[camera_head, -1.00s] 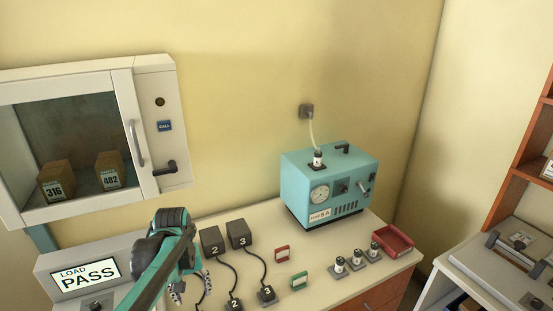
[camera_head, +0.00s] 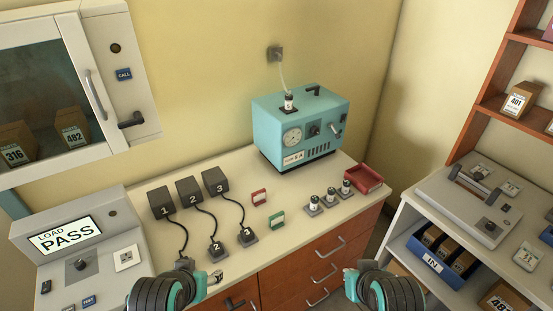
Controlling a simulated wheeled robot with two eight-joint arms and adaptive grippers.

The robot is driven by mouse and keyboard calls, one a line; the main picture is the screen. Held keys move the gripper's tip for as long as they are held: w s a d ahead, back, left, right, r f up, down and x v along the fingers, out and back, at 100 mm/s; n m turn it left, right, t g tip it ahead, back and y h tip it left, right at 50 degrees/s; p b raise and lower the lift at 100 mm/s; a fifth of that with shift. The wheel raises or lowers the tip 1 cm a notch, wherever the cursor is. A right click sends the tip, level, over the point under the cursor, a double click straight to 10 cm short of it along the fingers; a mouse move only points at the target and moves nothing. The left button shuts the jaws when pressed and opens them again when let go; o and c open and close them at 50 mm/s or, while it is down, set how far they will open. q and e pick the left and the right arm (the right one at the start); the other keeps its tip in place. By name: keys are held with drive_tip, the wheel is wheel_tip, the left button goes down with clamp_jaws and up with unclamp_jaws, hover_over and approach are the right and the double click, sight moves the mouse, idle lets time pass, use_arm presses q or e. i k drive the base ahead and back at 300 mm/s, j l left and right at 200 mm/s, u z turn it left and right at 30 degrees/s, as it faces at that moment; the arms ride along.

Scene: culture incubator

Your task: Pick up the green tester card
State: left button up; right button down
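The green tester card (camera_head: 277,219) stands on the cream worktop, just in front of a similar red card (camera_head: 259,197). My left gripper (camera_head: 213,277) is at the bottom, in front of the worktop's near edge, to the left of and nearer than the green card. My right gripper (camera_head: 350,277) is at the bottom, right of the green card and in front of the drawers. Both are clear of the card. Their fingers are small and partly hidden, so I cannot tell how far apart they are.
Several black boxes (camera_head: 189,190) with cabled plugs lie left of the cards. A teal machine (camera_head: 300,128) stands behind. Small vials (camera_head: 330,196) and a red tray (camera_head: 364,178) are to the right.

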sight(275, 221)
drive_tip(key=i+l+u, duration=0.15)
drive_tip(key=l, duration=0.2)
drive_tip(key=i+l+u, duration=0.25)
drive_tip(key=l, duration=0.45)
drive_tip(key=i+l+u, duration=0.1)
drive_tip(key=l, duration=0.25)
drive_tip(key=i, duration=0.15)
